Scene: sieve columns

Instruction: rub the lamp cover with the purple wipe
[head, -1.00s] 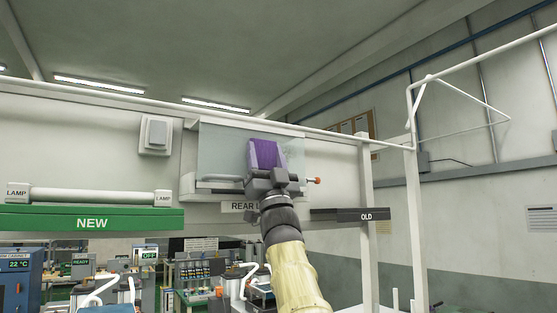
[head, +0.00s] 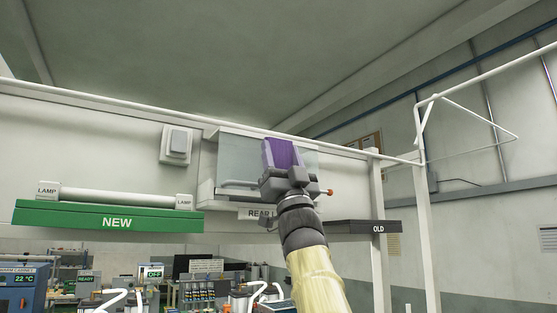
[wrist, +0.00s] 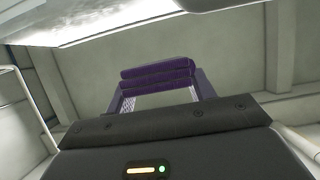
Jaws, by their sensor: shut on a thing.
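My gripper (head: 281,163) is shut on the purple wipe (head: 283,152), a folded cloth held upright between its fingers. The wipe also shows in the wrist view (wrist: 158,76). The lamp cover (head: 239,155) is a clear, bluish panel on the wall housing above a partly hidden "REAR L…" label. My gripper and the wipe are in front of the right half of the cover and hide part of it. A bright pale surface (wrist: 85,20) crosses the top left of the wrist view, apart from the wipe there. I cannot tell whether the wipe touches the cover.
A lamp tube lies on the green "NEW" shelf (head: 60,214) at left. A dark "OLD" shelf (head: 350,227) is at right, near a white post (head: 378,270). A grey switch box (head: 176,145) is on the wall left of the cover. An orange-tipped knob (head: 328,192) sticks out beside my gripper.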

